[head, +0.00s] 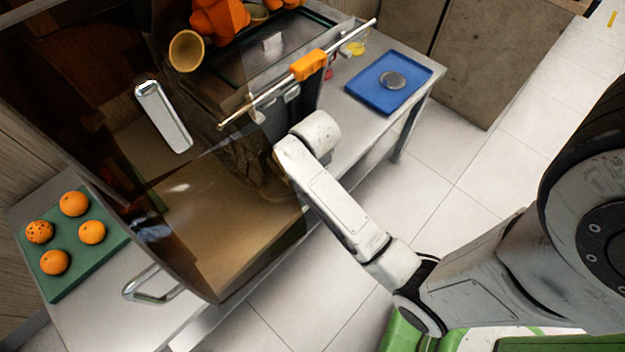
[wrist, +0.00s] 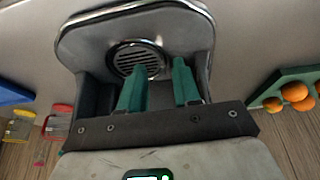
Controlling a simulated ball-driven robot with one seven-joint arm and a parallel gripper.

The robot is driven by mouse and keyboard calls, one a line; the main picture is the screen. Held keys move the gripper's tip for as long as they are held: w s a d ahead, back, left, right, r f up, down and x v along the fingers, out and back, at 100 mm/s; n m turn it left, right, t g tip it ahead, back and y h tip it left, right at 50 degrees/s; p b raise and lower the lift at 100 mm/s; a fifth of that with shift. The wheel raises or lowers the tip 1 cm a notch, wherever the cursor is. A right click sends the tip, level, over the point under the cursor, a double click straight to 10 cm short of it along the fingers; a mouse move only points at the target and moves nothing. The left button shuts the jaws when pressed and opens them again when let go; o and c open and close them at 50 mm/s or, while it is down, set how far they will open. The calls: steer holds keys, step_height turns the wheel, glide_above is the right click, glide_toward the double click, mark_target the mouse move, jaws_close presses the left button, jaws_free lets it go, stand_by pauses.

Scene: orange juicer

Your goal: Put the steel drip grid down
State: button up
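The steel drip grid (wrist: 137,58), round with dark slots, shows in the wrist view inside a round rim on a grey metal drip surface (wrist: 85,45). It appears to lie in that rim, partly behind my left finger. My gripper (wrist: 161,68) has two green fingers, spread apart with nothing visible between them. The fingertips are close to the grid, and I cannot tell whether one touches it. In the head view my gripper and the grid cannot be made out behind the juicer's dark tinted cover (head: 215,235).
A blue tray (head: 405,97) with a round grey metal disc (head: 393,80) stands on the right counter. A green board (head: 75,275) with several oranges is at left. A rod with an orange grip (head: 308,65) crosses above my arm. Red and yellow containers (wrist: 58,122) stand left in the wrist view.

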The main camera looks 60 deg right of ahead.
steer(key=s+a+r+n+g, duration=0.1)
steer(key=s+a, duration=0.4)
steer(key=s, duration=0.3)
steer(key=s+a+n+g+y, duration=0.1)
steer(key=s+a+g, duration=0.1)
steer(key=s+a, duration=0.3)
steer(key=s, duration=0.3)
steer(key=shift+s+a+r+n, duration=0.25)
steer(key=shift+a+r+n, duration=0.05)
steer(key=shift+r+n, duration=0.1)
